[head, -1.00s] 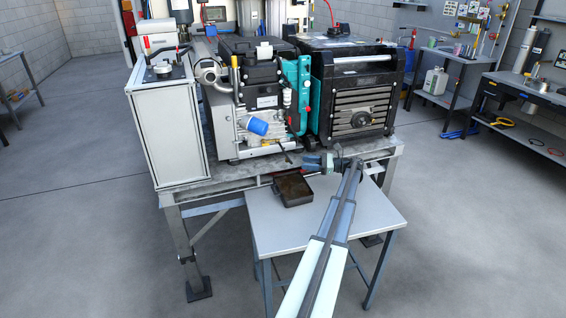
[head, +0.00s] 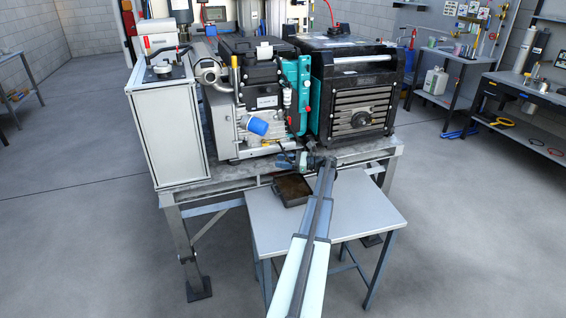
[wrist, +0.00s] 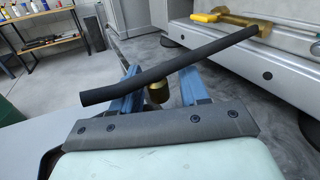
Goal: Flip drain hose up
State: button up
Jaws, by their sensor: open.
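The black drain hose (wrist: 165,69) slants across the wrist view. Its free end is at the left, near the camera, and its other end meets a brass fitting (wrist: 258,25) with a yellow handle (wrist: 208,17) at the upper right. My gripper (wrist: 158,84) is open, with its two blue fingers apart. The hose crosses in front of the left finger and passes by the tip of the right one. I cannot tell whether it touches them. In the head view my gripper (head: 287,160) is at the front edge of the machine bench, below the engine; the hose is not distinct there.
A brass cylindrical piece (wrist: 157,92) shows between the fingers. A dark drain pan (head: 292,201) sits on the small grey table (head: 360,215) just below my gripper. The engine (head: 258,95) and black generator box (head: 352,85) stand behind. The small table's right side is clear.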

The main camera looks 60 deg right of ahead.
jog(key=shift+c, duration=0.2)
grip_shut()
dwell(0.4)
